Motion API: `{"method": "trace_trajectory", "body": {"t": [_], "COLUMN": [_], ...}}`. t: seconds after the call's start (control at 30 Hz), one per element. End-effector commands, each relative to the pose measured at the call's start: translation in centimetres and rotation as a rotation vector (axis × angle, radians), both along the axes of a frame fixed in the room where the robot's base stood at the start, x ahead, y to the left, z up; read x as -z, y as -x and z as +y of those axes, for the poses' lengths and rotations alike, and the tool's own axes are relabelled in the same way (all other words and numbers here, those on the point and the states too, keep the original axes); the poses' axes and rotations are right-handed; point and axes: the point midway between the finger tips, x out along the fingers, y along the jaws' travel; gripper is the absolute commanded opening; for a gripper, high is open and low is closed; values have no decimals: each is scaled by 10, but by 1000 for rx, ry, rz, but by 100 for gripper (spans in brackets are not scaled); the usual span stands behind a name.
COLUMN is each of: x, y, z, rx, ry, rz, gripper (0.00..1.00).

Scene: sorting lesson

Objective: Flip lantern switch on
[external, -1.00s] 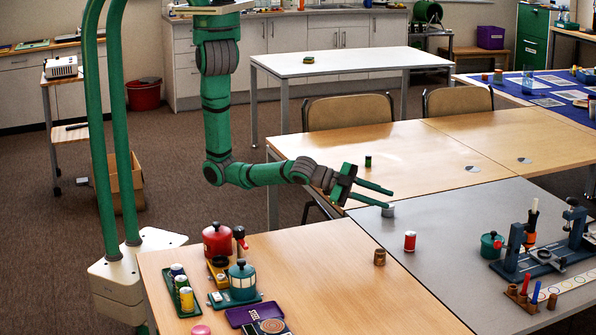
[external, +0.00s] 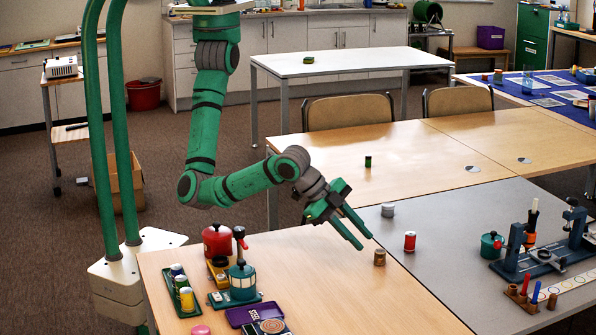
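No thing in view is clearly a lantern with a switch. A teal, lidded, lantern-like body (external: 242,282) stands on a green base at the left of the near wooden table. Beside it is a red rounded body (external: 215,240) with a dark knob on top. I cannot tell which is the lantern, and no switch can be made out. My gripper (external: 365,241) is open and empty, with its two fingers apart. It points down and right above the far edge of the near table, well to the right of both bodies and close to a small brown cylinder (external: 380,258).
A red can (external: 410,242) and a grey cylinder (external: 388,210) stand on the grey table. Several cans (external: 186,297) stand in a tray at the left, with a purple tray (external: 246,315) nearby. The middle of the near table is clear.

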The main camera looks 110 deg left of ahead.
Motion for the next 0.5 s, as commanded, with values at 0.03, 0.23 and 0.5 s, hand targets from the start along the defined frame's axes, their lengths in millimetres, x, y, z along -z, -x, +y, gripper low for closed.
{"method": "trace_trajectory", "body": {"t": [0.03,0.23,0.5], "x": [-1,2,-12], "y": [16,96,227], "z": [-29,-120,-219], "rx": [17,93,232], "ry": [24,77,105], "rz": [54,290,600], "gripper": [23,23,23]}}
